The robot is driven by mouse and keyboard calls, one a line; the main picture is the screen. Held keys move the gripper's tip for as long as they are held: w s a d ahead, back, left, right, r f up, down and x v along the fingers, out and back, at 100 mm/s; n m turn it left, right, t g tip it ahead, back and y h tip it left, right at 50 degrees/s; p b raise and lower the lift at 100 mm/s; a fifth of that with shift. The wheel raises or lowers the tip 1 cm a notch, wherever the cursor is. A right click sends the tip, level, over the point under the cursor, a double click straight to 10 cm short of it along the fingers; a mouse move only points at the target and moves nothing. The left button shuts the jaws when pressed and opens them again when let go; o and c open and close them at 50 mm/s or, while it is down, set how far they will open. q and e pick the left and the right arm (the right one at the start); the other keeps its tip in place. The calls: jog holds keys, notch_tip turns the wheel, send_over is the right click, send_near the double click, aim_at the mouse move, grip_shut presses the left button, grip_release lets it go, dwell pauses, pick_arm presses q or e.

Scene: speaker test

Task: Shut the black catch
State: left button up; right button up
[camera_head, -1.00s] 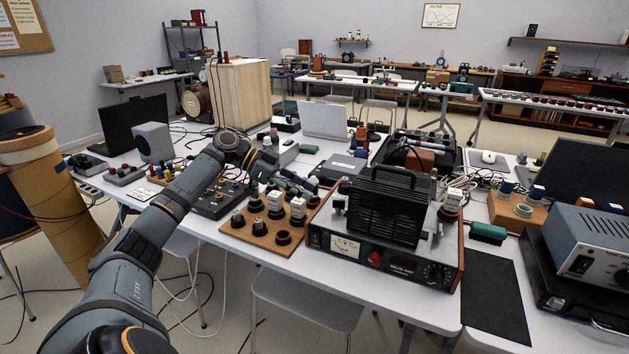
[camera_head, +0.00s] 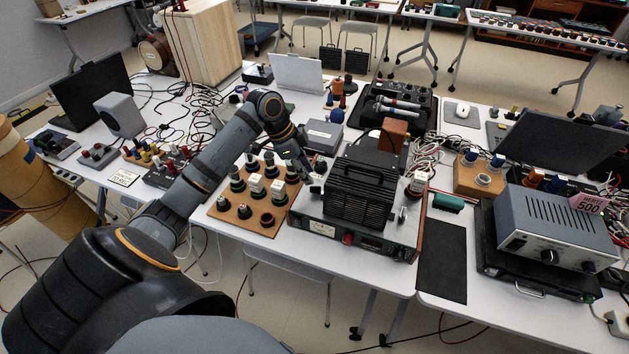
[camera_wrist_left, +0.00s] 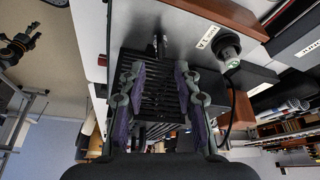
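The black catch is too small for me to pick out for certain in either view. A black ribbed box with a top handle (camera_head: 362,190) stands on a grey instrument with a meter and knobs (camera_head: 318,228). My left gripper (camera_head: 306,168) is at the box's back left side in the head view, small and partly dark against it. In the left wrist view my left gripper (camera_wrist_left: 158,72) has its purple-padded fingers apart, with black ribbing (camera_wrist_left: 155,95) showing between them. Contact cannot be told. My right gripper is not in view.
A wooden board with several round terminals (camera_head: 233,219) lies left of the instrument. A black mat (camera_head: 442,262) and a grey power unit (camera_head: 555,228) on a black case (camera_head: 500,262) are to the right. Cables lie at the back left of the table.

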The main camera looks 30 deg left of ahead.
aim_at(316, 187)
pick_arm(q)
jog(key=x, duration=0.6)
grip_shut()
